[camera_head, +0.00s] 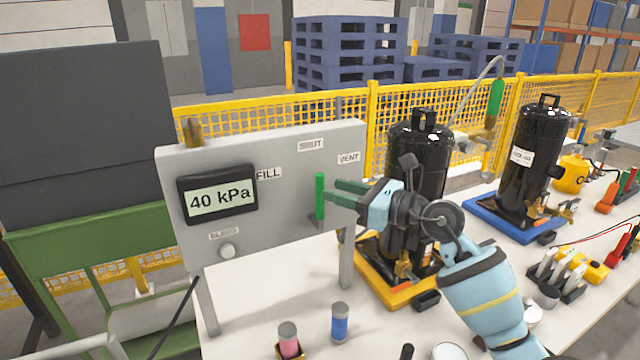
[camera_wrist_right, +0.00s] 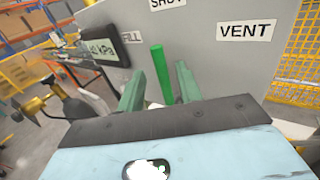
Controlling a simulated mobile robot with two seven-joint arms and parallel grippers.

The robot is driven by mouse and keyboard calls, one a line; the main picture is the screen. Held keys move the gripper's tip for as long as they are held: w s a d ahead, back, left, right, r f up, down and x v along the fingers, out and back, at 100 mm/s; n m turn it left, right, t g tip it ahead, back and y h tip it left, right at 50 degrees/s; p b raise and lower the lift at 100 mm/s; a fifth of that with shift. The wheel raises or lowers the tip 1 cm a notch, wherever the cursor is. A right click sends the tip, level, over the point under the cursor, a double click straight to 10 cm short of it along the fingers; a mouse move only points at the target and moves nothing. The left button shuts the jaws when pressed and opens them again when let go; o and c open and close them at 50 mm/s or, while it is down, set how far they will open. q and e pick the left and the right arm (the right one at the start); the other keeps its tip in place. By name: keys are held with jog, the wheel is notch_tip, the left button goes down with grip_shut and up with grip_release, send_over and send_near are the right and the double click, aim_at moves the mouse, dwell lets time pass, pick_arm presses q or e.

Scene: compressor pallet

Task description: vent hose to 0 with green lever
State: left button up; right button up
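The green lever (camera_head: 320,196) stands upright on the front of a grey panel (camera_head: 290,145), below the SHUT label, with FILL to its left and VENT to its right. The panel's display (camera_head: 220,198) reads 40 kPa. My right gripper (camera_head: 334,195) is open, its fingertips close to the lever from the right. In the right wrist view the green lever (camera_wrist_right: 160,75) shows between the two spread green fingers, with a gap on each side. Whether either finger touches it I cannot tell. My left gripper is not in view.
A round BLEED knob (camera_head: 227,251) sits low on the panel. A black compressor (camera_head: 425,155) on a yellow tray stands behind my right gripper; another black compressor (camera_head: 530,165) is farther right. A blue-banded cylinder (camera_head: 340,322) stands on the white table before the panel.

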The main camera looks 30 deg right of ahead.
jog(key=shift+x, duration=2.55)
grip_shut()
